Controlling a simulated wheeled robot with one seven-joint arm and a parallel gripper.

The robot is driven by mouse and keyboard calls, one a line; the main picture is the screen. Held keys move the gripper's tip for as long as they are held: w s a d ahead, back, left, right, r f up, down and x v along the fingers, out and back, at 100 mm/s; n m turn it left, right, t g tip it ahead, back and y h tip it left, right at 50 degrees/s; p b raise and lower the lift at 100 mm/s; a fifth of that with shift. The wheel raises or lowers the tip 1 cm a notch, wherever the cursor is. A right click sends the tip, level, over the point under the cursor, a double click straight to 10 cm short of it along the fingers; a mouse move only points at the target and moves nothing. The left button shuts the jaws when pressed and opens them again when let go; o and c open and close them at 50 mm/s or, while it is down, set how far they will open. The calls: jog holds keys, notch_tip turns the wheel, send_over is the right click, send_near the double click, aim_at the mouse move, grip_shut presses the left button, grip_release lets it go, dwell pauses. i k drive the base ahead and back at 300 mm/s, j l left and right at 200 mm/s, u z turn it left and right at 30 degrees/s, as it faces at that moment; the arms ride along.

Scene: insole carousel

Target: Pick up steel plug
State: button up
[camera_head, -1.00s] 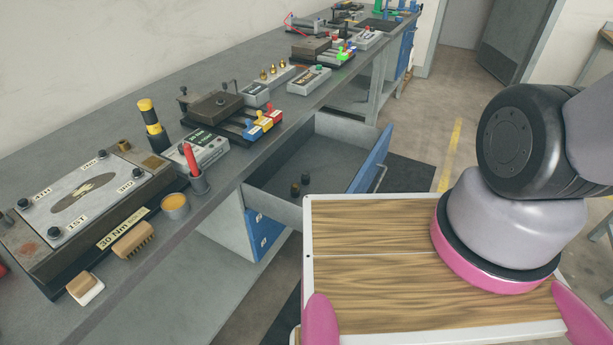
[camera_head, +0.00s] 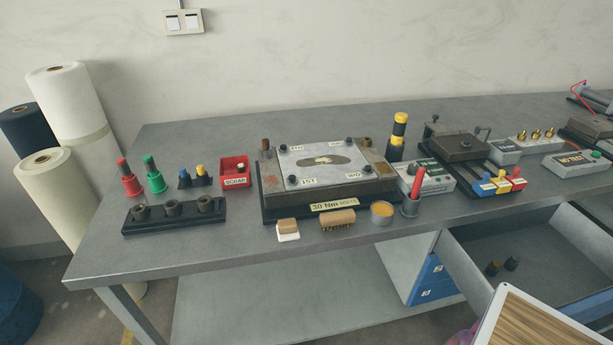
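I cannot tell for sure which object is the steel plug.
Red (camera_head: 130,184) and green (camera_head: 155,180) pegs, a red scrap box (camera_head: 235,172), a brush (camera_head: 337,221), an ochre-filled tin (camera_head: 381,214) and a red marker in a cup (camera_head: 411,204) crowd the bench. White rolls (camera_head: 66,105) stand left. The bench's front left is clear.

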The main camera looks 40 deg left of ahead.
aim_at(515, 259)
jog(key=u, duration=1.8)
jog(key=z, duration=1.45)
jog(key=l+u, duration=0.25)
jog(key=l, duration=0.85)
jog(key=i+l, duration=0.1)
jog(key=l, duration=0.15)
jog(key=i+l+u, duration=0.1)
jog(key=l, duration=0.2)
